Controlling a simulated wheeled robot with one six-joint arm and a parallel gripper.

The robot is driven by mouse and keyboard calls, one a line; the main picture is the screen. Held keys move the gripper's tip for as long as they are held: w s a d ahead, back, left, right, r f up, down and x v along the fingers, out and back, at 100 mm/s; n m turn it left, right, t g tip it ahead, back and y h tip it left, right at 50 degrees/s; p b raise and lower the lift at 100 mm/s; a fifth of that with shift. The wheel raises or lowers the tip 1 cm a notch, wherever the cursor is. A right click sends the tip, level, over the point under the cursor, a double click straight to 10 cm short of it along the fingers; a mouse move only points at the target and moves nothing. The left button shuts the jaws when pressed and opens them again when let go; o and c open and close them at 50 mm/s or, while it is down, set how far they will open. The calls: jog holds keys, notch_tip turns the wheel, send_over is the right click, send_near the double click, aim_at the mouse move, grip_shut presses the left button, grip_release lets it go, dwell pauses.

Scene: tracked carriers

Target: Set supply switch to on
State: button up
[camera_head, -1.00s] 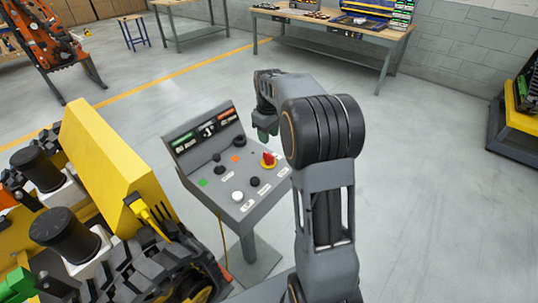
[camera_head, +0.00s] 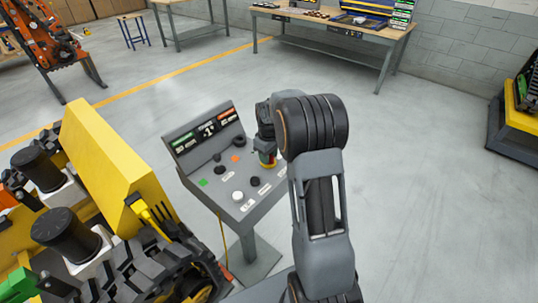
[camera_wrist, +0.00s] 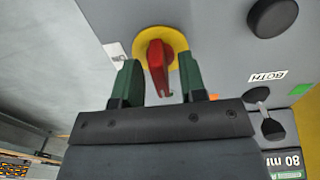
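The supply switch is a red rotary handle (camera_wrist: 158,65) on a round yellow plate (camera_wrist: 175,40), near the right side of the grey control console (camera_head: 245,205). In the wrist view my gripper (camera_wrist: 158,80) is open, with one green finger on each side of the red handle. A gap shows between the handle and each finger. In the head view my gripper (camera_head: 267,160) is over the switch and hides most of it, with a little red and yellow showing. I cannot read the switch's position.
The console also carries a black knob (camera_wrist: 272,16), a white button (camera_head: 238,196), a green square (camera_head: 203,183) and an orange square (camera_head: 235,158). A yellow tracked machine (camera_head: 115,150) stands close on the left.

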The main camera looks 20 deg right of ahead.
jog(key=shift+c, duration=0.4)
grip_shut()
jog(key=shift+d, duration=0.1)
